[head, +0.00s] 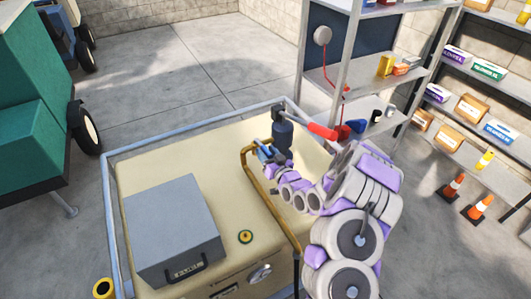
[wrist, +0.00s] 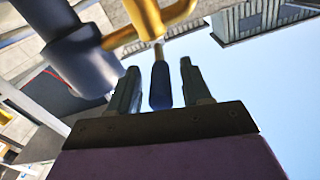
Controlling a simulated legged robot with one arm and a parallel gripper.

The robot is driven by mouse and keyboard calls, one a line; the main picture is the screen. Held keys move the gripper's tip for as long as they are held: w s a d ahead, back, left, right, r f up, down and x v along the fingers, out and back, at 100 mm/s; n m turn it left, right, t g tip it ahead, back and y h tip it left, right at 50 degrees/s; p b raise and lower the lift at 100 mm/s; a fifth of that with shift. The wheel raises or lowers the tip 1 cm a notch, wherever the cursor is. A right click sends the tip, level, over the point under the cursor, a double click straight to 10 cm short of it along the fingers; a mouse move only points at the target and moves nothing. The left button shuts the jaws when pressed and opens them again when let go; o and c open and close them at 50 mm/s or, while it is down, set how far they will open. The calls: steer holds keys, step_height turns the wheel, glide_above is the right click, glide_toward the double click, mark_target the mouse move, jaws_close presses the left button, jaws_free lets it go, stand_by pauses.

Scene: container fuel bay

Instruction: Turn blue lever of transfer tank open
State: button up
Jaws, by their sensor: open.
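The transfer tank (head: 205,155) is a cream box in the middle of the head view. A brass pipe (head: 262,205) with a valve runs over its right side. In the wrist view, the blue lever (wrist: 160,88) hangs on a thin stem below the yellow pipe (wrist: 147,18). My gripper (wrist: 159,72) is open, with one finger on each side of the lever and visible gaps on both sides. In the head view, my gripper (head: 266,155) is at the pipe beside the pump, and the lever is hard to tell from the fingers.
A dark blue pump (head: 283,138) with a red-handled crank (head: 322,131) stands close behind my gripper; its body (wrist: 82,62) fills the wrist view's left. A grey case (head: 172,225) lies on the tank. A pale blue rail (head: 190,130) borders the tank. Shelves (head: 350,75) stand behind.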

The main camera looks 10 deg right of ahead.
steer(key=shift+w+a, duration=0.15)
steer(key=shift+w, duration=0.45)
jaws_close()
stand_by(0.4)
